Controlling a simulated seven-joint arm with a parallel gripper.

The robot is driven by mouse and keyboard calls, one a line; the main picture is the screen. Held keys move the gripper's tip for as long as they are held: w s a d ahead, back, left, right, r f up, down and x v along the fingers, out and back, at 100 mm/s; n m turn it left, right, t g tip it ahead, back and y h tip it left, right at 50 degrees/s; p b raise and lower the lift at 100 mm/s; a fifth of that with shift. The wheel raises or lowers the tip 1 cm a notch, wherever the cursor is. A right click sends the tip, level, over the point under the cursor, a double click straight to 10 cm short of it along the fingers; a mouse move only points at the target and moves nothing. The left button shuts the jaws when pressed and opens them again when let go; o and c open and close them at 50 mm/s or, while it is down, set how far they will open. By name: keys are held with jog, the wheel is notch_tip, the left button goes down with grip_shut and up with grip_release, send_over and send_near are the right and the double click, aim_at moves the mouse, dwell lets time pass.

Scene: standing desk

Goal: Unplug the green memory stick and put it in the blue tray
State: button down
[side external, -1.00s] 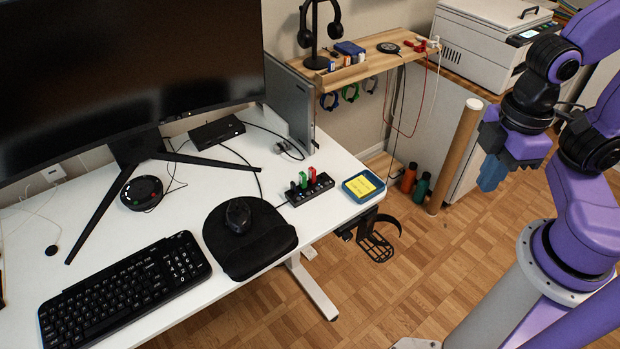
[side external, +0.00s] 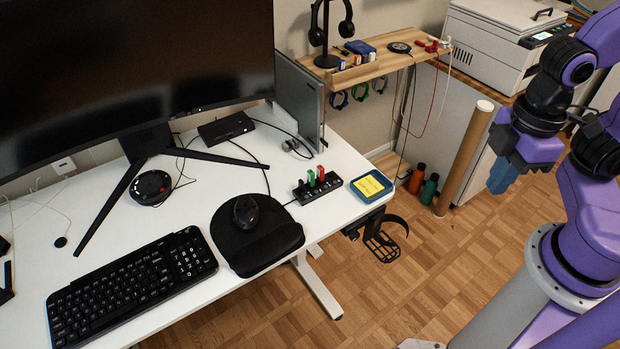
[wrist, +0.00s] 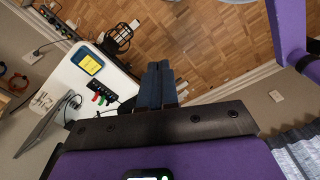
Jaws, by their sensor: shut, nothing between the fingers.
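The green memory stick (side external: 311,179) stands upright in a black hub (side external: 328,186) near the desk's right end. A red stick (side external: 321,174) stands just right of it and a dark one to its left. In the wrist view the hub (wrist: 104,87) and sticks are small, left of the fingers. The blue tray (side external: 387,190) lies right of the hub, with a yellow note (side external: 368,186) inside; it also shows in the wrist view (wrist: 79,55). My gripper (side external: 501,180) is shut and empty, off the desk to the right, above the floor. Its fingers (wrist: 159,68) are together in the wrist view.
A mouse (side external: 246,212) on a black pad and a keyboard (side external: 135,280) lie left of the hub. The monitor and a grey upright box (side external: 300,100) stand behind. A wooden shelf (side external: 365,68) and a cardboard tube (side external: 465,155) are farther back.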

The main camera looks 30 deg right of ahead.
jog(key=c, duration=1.4)
grip_release()
jog(key=o, duration=0.4)
jog(key=shift+w+a, duration=0.25)
jog(key=shift+o, duration=0.2)
jog(key=n, duration=0.5)
send_over(311, 171)
jog(key=f, duration=1.7)
jog(key=shift+s+a+f, duration=0.25)
jog(key=shift+s+f, duration=0.05)
jog(key=shift+w+d+f, duration=0.2)
jog(key=shift+w+f, duration=0.1)
